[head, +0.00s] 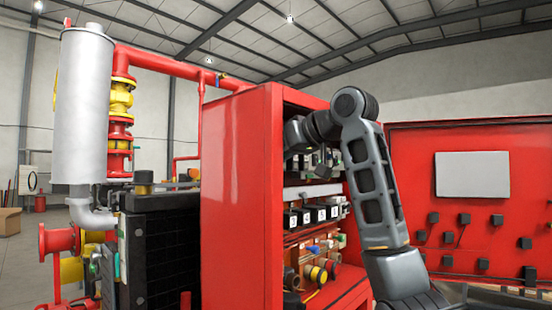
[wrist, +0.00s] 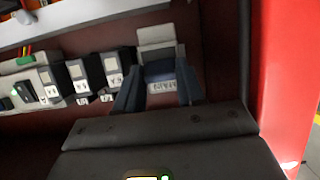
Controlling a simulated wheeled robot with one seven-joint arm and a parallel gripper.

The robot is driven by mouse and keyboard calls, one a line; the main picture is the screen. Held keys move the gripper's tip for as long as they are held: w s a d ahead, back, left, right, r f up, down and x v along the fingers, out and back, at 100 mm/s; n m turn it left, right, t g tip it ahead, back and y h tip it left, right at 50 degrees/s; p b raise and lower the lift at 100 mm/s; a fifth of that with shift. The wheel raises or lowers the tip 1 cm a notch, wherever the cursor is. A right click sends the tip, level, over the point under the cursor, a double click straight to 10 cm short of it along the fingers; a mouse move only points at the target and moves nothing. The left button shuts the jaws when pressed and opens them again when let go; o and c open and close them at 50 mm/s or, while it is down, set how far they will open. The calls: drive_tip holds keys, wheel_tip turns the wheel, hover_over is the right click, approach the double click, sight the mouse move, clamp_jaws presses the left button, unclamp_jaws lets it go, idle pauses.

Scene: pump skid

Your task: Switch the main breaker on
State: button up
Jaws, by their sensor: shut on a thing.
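A large breaker (wrist: 156,38) with a pale upper body and a dark blue-grey lever (wrist: 159,70) is in the wrist view, at the right end of a row; I take it as the main breaker. A white label sits below the lever; its print is too small to read. My gripper (wrist: 160,86) has one dark finger on each side of the lever and is shut on it. In the head view, my gripper (head: 322,166) is inside the red cabinet (head: 240,190), high up. The lever is hidden there, and I cannot tell its on or off position.
Several smaller breakers (wrist: 112,70) stand left of it in the wrist view. A pale rail (wrist: 90,15) runs above. The red cabinet side wall (wrist: 285,80) is close on the right. In the head view, black labelled blocks (head: 305,216) and cables lie below my gripper.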

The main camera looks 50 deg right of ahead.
drive_tip(key=shift+w+r+g, duration=0.1)
drive_tip(key=shift+r+g, duration=0.1)
drive_tip(key=shift+g, duration=0.2)
idle(0.3)
drive_tip(key=o, duration=1)
drive_tip(key=shift+o, duration=0.2)
drive_tip(key=b+v, duration=0.2)
drive_tip(key=v, duration=0.5)
drive_tip(key=shift+s+r, duration=0.25)
drive_tip(key=shift+s, duration=0.1)
drive_tip(key=shift+s, duration=0.1)
